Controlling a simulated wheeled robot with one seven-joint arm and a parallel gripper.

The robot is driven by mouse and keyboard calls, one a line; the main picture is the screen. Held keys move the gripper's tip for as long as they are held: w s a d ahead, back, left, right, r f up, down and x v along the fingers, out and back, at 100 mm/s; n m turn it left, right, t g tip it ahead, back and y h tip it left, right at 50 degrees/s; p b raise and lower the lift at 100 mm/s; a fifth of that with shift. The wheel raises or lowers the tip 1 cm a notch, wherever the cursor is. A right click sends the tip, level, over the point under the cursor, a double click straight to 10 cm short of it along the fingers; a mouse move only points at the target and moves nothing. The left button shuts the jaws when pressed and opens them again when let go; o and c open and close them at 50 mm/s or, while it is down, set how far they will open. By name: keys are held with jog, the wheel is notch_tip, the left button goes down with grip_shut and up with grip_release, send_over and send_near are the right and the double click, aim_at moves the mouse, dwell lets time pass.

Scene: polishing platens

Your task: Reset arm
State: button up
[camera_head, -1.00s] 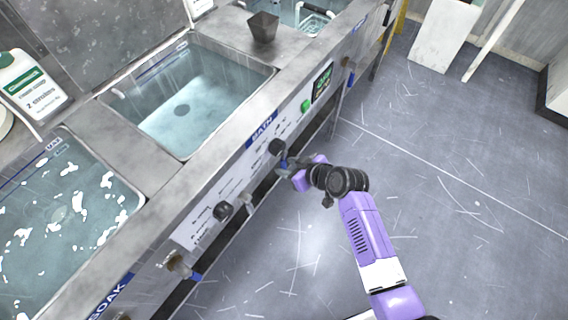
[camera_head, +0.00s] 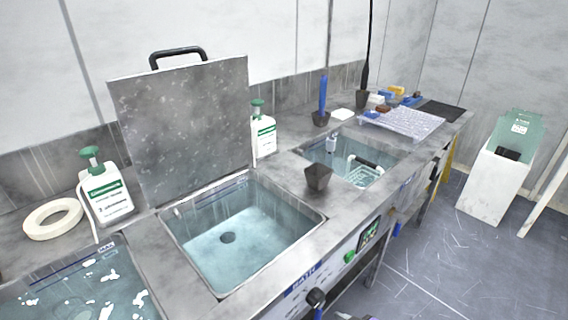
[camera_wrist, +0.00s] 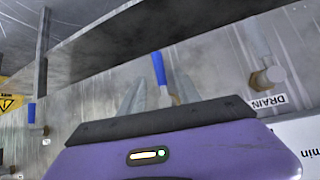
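My gripper (camera_wrist: 158,93) shows in the wrist view, with its purple body across the bottom. Its two grey fingers are apart, so it is open. A drain valve with a blue lever (camera_wrist: 158,68) appears between the fingers; I cannot tell whether they touch it. Nothing is clearly held.
The soak basin (camera_head: 75,290) has foamy water. Green-capped bottles (camera_head: 104,194) stand behind. A white bin (camera_head: 497,180) stands on the right floor. A second valve (camera_wrist: 32,118) and a DRAIN label (camera_wrist: 268,102) flank my gripper.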

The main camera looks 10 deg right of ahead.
jog(key=w+d+r+m+t+h, duration=0.2)
jog(key=w+d+r+m+t, duration=0.1)
jog(key=d+r, duration=0.15)
jog(key=s+r+m+t+h+p, duration=0.1)
jog(key=s+r+t+h, duration=0.1)
jog(key=s+r, duration=0.35)
jog(key=w+a+r+p+v, duration=0.1)
jog(key=r+p+v, duration=0.1)
jog(key=v, duration=1.6)
jog(key=w+a+r+p+v, duration=0.1)
jog(key=a+r+p+v, duration=0.1)
jog(key=v, duration=1.6)
notch_tip(320, 180, up, 2)
jog(key=shift+s+a+m+t+p, duration=0.3)
jog(key=shift+m+t+p, duration=0.1)
jog(key=shift+p, duration=0.3)
